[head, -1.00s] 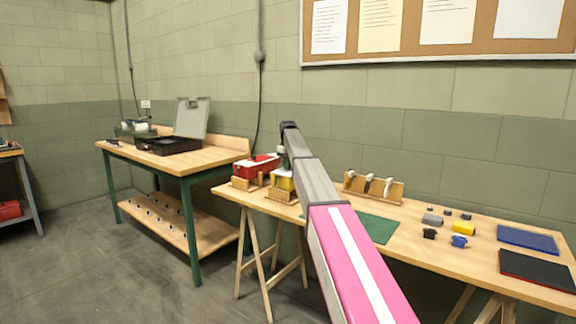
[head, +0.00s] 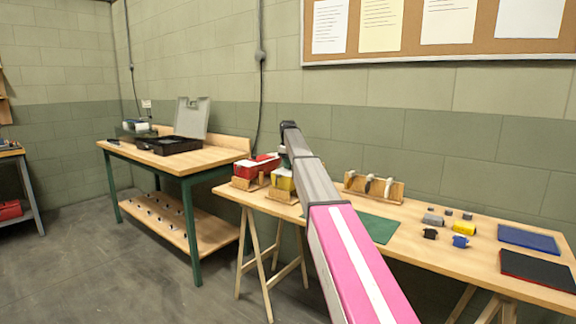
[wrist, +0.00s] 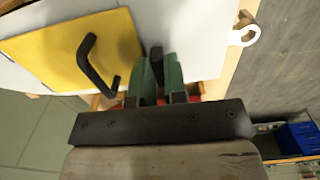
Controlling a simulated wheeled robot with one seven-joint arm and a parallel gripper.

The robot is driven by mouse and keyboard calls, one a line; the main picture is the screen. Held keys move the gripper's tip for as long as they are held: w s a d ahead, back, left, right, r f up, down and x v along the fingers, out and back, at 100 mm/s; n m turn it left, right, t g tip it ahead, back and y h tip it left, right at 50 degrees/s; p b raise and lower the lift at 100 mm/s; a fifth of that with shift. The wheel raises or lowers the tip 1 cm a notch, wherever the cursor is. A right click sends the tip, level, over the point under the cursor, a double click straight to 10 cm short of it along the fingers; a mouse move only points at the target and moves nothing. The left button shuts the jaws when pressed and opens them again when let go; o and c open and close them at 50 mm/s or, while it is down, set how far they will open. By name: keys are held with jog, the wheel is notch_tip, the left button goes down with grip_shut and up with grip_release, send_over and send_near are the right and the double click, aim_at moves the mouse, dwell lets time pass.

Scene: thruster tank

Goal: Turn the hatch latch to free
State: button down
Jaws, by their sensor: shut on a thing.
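In the wrist view, a yellow hatch panel (wrist: 45,52) with a bent black handle (wrist: 92,65) lies on a white surface at the upper left. A small dark latch (wrist: 157,54) stands just right of the yellow panel. My gripper (wrist: 159,72) has its green fingers on both sides of the latch and is shut on it. The latch's lower part is hidden between the fingers. In the head view, my arm hides most of my gripper, which is by the yellow box (head: 282,181) with a white top in a wooden cradle.
A red box (head: 248,171) stands left of the yellow one. A wooden rack (head: 392,193) with pale hooked pieces, a green mat (head: 381,229) and several small blocks lie to the right. In the wrist view, a white ring tab (wrist: 235,38) sits right of the latch.

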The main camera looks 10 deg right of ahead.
jog(key=c, duration=1.2)
grip_release()
jog(key=shift+o, duration=0.2)
notch_tip(320, 180, up, 11)
